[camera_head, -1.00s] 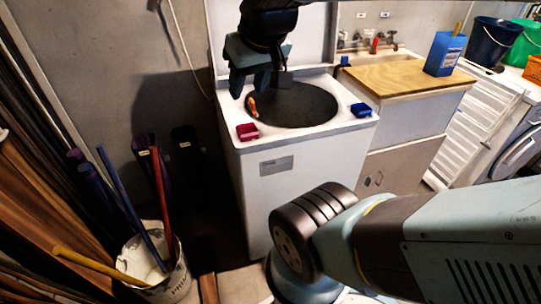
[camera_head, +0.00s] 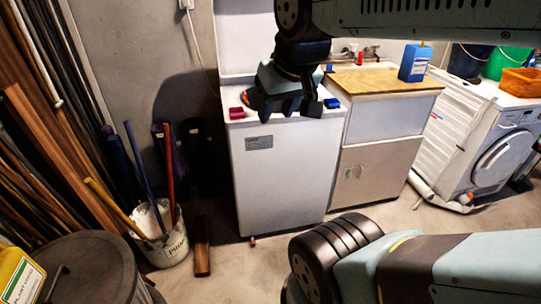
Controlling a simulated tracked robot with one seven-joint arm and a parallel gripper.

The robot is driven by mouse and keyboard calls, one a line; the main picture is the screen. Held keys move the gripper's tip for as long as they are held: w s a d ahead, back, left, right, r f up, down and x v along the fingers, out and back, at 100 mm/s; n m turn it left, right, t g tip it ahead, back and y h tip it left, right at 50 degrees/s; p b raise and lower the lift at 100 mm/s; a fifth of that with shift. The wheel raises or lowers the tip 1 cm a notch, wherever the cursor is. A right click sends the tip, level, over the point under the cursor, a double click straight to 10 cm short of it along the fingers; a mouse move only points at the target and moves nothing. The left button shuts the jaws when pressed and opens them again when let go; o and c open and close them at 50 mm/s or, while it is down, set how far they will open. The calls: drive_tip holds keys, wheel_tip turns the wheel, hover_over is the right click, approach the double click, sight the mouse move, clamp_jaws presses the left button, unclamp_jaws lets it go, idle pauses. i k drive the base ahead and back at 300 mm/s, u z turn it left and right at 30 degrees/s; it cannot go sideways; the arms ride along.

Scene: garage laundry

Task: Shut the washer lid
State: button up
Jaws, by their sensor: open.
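The white washer (camera_head: 285,175) stands against the back wall. Its lid (camera_head: 240,45) is up, a pale upright panel behind the top, partly hidden by my arm. My gripper (camera_head: 285,108) is open, with its fingers pointing down over the front part of the washer top. It hides the round drum opening. I cannot tell whether the fingers touch the top. A red object (camera_head: 236,113) sits on the front left of the top, and a blue one (camera_head: 331,103) on the right.
A cabinet with a wooden top (camera_head: 375,82) and a blue bottle (camera_head: 415,62) adjoins the washer on the right. A bucket of poles (camera_head: 163,245) and a short plank (camera_head: 202,246) are on the left. Floor before the washer is partly hidden by my arm.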

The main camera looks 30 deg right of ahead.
sight(245, 32)
drive_tip(key=u, duration=0.1)
drive_tip(key=k, duration=0.25)
drive_tip(key=u, duration=0.45)
drive_tip(key=i, duration=1.35)
drive_tip(key=z, duration=1.55)
drive_tip(key=i, duration=0.45)
drive_tip(key=u, duration=0.05)
